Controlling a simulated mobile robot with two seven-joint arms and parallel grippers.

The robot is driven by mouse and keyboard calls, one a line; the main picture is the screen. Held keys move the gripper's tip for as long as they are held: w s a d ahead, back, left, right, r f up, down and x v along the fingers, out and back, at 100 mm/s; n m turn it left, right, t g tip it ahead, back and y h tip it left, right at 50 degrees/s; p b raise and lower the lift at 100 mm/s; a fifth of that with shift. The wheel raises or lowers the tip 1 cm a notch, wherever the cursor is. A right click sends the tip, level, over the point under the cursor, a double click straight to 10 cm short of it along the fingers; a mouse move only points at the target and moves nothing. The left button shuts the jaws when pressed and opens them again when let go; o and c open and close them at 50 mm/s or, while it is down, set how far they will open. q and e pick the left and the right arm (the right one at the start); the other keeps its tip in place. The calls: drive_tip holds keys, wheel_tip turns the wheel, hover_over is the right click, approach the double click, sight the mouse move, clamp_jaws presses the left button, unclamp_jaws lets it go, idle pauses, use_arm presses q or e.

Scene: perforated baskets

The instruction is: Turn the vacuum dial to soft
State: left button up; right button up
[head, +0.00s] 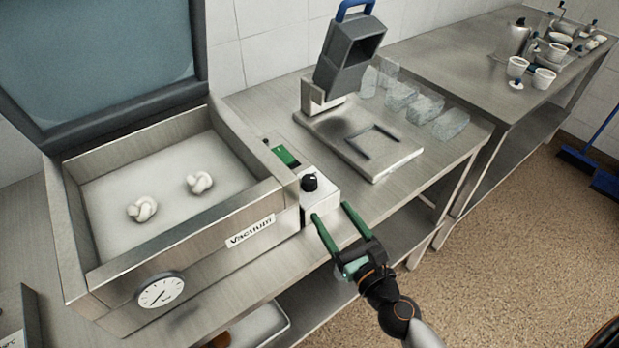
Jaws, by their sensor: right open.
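The vacuum machine (167,262) is a steel chamber with its lid (105,50) raised, at the left. Its front carries a "Vacuum" label (250,231) and a round gauge (161,291). The black dial (309,182) sits on top of a small white box (319,196) at the machine's right front corner. Its setting marks are too small to read. My right gripper (329,215) has its green fingers spread and empty, just in front of and slightly right of the dial, apart from it. My left gripper is out of view.
Two white knotted pieces (142,208) lie in the chamber. A green switch (285,155) is behind the dial. A sealing press (350,55) with a flat base and several clear containers (425,107) stand behind. White cups (543,78) are on the far table.

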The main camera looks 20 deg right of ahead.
sight(313, 186)
drive_tip(key=w, duration=0.3)
drive_tip(key=w+a+p, duration=0.1)
drive_tip(key=w, duration=0.5)
drive_tip(key=shift+w+a+p, duration=0.3)
drive_tip(key=shift+p, duration=0.05)
drive_tip(key=shift+w+a, duration=0.1)
drive_tip(key=shift+w, duration=0.7)
clamp_jaws()
